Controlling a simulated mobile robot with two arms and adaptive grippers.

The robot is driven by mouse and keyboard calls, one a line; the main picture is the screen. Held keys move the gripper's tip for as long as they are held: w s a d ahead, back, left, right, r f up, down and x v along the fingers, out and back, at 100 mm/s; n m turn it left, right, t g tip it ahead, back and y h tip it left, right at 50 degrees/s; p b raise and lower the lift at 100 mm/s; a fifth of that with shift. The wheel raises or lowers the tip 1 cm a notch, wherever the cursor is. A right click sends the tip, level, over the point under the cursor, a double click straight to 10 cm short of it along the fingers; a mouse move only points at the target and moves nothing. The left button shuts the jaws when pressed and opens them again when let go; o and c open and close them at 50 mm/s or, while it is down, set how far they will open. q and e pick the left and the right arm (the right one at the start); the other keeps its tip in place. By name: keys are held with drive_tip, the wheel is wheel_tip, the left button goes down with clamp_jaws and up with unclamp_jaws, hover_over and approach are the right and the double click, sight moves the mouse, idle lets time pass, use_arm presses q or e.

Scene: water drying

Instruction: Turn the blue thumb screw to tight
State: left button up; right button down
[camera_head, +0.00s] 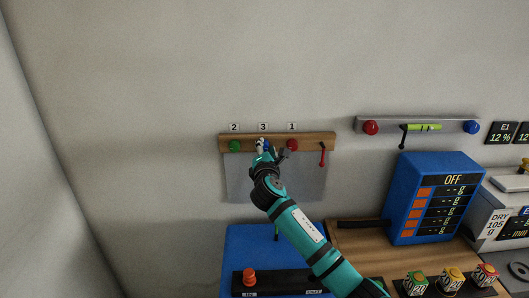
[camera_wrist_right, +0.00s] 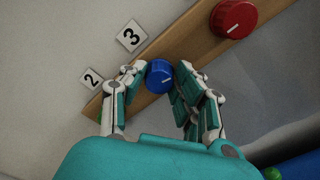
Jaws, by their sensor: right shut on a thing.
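The blue thumb screw (camera_wrist_right: 158,78) is a round knob with a white pointer line, under label 3 on the wooden rail. In the head view my right gripper (camera_head: 266,149) reaches up to the rail and mostly covers this screw. In the right wrist view my right gripper (camera_wrist_right: 164,76) has its fingers on both sides of the blue screw and is shut on it. The white line on the screw points toward the upper right in that view. My left gripper is in neither view.
A green knob (camera_head: 234,146) and a red knob (camera_head: 292,145) flank the blue one on the wooden rail (camera_head: 316,138). A red lever (camera_head: 322,156) hangs at its right. A grey rail (camera_head: 390,125) and a blue display box (camera_head: 432,200) stand to the right.

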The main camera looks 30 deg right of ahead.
drive_tip(key=m, duration=0.1)
drive_tip(key=m+b, duration=0.1)
drive_tip(key=m, duration=0.2)
drive_tip(key=shift+f+m+b, duration=0.3)
drive_tip(key=shift+m+b, duration=0.05)
drive_tip(key=shift+m, duration=0.05)
drive_tip(key=shift+w+a+m+b, duration=0.1)
drive_tip(key=shift+m+b, duration=1)
drive_tip(key=shift+m, duration=5.2)
drive_tip(key=shift+w+a+m+b, duration=0.1)
drive_tip(key=shift+m+b, duration=0.95)
drive_tip(key=shift+m, duration=5.25)
drive_tip(key=c, duration=1)
unclamp_jaws()
